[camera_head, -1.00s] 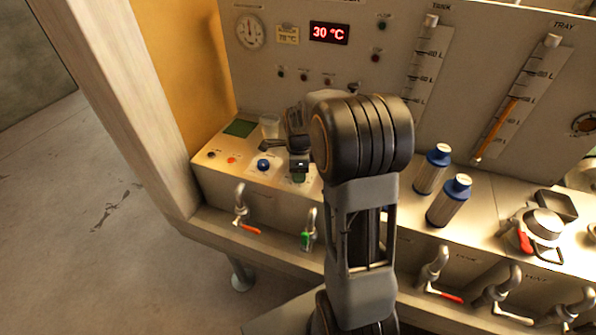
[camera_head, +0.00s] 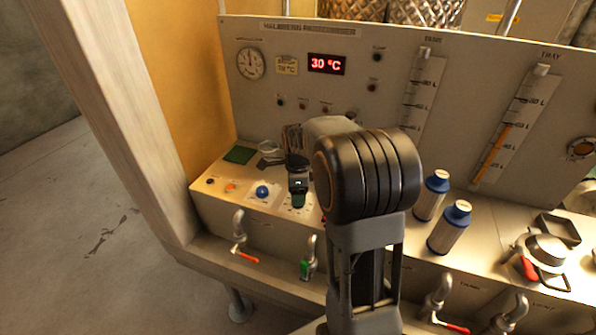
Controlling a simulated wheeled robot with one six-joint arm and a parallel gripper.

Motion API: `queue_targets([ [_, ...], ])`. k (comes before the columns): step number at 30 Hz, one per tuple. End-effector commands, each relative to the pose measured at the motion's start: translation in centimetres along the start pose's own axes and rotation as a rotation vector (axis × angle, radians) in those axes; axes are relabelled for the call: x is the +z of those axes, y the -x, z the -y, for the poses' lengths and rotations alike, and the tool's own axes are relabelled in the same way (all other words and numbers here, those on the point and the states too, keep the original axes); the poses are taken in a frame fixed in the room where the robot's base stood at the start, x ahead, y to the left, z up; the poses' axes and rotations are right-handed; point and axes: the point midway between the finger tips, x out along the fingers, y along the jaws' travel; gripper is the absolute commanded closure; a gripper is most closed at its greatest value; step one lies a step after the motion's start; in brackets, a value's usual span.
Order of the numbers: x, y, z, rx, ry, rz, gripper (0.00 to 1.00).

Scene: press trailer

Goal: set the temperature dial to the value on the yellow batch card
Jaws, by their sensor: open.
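The yellow batch card (camera_head: 287,66) is on the upright panel, left of the red display (camera_head: 328,64). The card's small print is blurred; its lower line looks like 78 °C. The display reads 30 °C. My gripper (camera_head: 298,197) is open and points down at the sloping console, just right of a blue knob (camera_head: 262,191) on a white plate. A pale marked plate (camera_head: 289,207) shows partly beneath my gripper. A temperature dial there is covered by the gripper, and I cannot tell whether the fingers touch it.
Orange (camera_head: 231,187) and black buttons sit left of the blue knob. A dark green pad (camera_head: 239,154) lies behind them. Two blue-capped bottles (camera_head: 450,229) stand right of my arm. A round gauge (camera_head: 251,64) is upper left.

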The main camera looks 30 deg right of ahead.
Motion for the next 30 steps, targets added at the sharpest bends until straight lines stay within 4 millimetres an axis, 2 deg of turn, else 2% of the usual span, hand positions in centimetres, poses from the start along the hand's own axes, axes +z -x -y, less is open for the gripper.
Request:
queue_targets([
  [3, 0.0, 2.6, 0.1, -0.005, 0.0, 0.001, 0.33],
  [9, 0.0, 6.6, 0.1, -0.004, 0.0, 0.001, 0.33],
  [15, 0.0, 9.3, 0.0, -0.002, 0.0, 0.0, 0.33],
  [21, 0.0, 10.5, 0.0, -0.001, 0.0, 0.0, 0.33],
  [30, 0.0, 10.6, 0.0, 0.0, 0.0, 0.0, 0.33],
])
